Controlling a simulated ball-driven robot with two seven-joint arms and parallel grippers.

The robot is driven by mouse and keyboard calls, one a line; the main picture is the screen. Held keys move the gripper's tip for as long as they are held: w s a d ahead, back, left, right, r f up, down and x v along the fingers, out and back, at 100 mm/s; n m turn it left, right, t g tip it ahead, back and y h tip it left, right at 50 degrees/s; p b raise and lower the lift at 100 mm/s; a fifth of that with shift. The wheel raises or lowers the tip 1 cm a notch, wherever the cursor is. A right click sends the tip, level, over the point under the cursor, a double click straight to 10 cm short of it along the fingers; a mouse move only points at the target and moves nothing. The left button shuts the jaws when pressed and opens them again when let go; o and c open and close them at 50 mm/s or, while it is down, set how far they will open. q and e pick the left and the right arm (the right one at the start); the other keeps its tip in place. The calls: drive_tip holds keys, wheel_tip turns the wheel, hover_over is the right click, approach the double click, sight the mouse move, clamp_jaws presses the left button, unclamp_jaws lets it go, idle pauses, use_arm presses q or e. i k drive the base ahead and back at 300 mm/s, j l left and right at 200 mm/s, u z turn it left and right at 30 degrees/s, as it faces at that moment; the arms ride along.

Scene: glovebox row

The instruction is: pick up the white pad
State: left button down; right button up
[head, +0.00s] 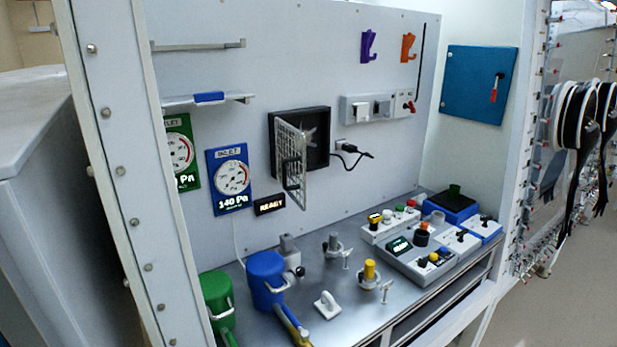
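A small white piece with an upright loop-shaped handle (327,305) lies on the grey metal bench top (300,331), near the front edge. It is the closest match to the white pad, but I cannot tell for certain that it is the pad. Nothing touches it. Neither of my grippers shows in the head view.
A blue canister (265,277) and a green canister (217,300) stand left of the white piece. A yellow-topped fitting (369,274) stands to its right. A grey control box (420,255) is further right. A mesh door (292,160) stands open from the back wall.

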sight(326, 306)
drive_tip(key=k+l+u, duration=0.2)
drive_tip(key=u, duration=0.25)
drive_tip(key=k+l+u, duration=0.15)
drive_tip(key=u, duration=0.25)
drive_tip(key=k, duration=0.05)
